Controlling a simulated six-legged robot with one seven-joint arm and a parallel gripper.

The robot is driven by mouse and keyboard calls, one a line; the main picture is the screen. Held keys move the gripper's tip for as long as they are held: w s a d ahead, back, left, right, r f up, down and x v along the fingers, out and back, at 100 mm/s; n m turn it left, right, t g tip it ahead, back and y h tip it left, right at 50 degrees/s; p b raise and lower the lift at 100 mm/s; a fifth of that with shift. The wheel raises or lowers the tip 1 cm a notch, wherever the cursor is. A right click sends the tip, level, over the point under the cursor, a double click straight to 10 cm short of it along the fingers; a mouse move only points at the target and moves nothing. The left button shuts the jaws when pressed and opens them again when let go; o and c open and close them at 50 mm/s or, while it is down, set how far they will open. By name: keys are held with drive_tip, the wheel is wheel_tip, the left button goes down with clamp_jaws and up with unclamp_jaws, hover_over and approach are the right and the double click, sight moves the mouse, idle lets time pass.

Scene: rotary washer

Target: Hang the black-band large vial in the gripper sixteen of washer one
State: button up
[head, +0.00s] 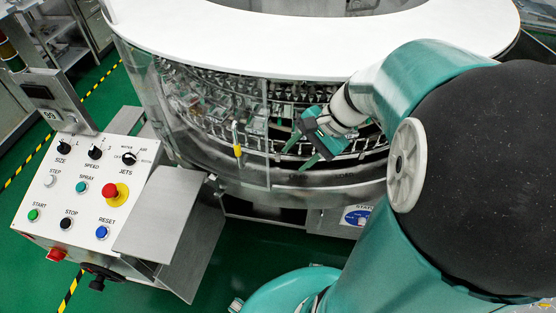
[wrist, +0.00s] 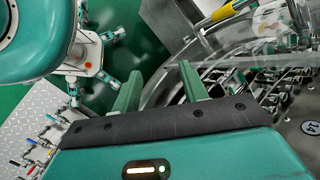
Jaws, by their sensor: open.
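My gripper (head: 303,148) is open at the front of the washer (head: 300,32), by its lower opening. In the wrist view its two green fingers (wrist: 160,88) stand apart with nothing between them. Rows of metal washer grippers (head: 205,98) show behind the clear guard and also on the right of the wrist view (wrist: 225,82). I cannot tell which one is sixteen. I cannot make out for certain which has the black band.
A yellow-handled bar (head: 237,145) stands at the guard's front and crosses the top of the wrist view (wrist: 225,12). A control panel (head: 85,190) with knobs and buttons stands left of the washer.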

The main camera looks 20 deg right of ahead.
drive_tip(key=s+a+r+n+t+h, duration=0.3)
drive_tip(key=s+a+r+n+h, duration=0.3)
drive_tip(key=n, duration=0.7)
wheel_tip(320, 180, up, 3)
drive_tip(key=shift+s+a+f, duration=0.1)
drive_tip(key=shift+s+a, duration=0.3)
drive_tip(key=shift+a, duration=0.85)
drive_tip(key=shift+c, duration=0.7)
drive_tip(key=shift+d, duration=0.15)
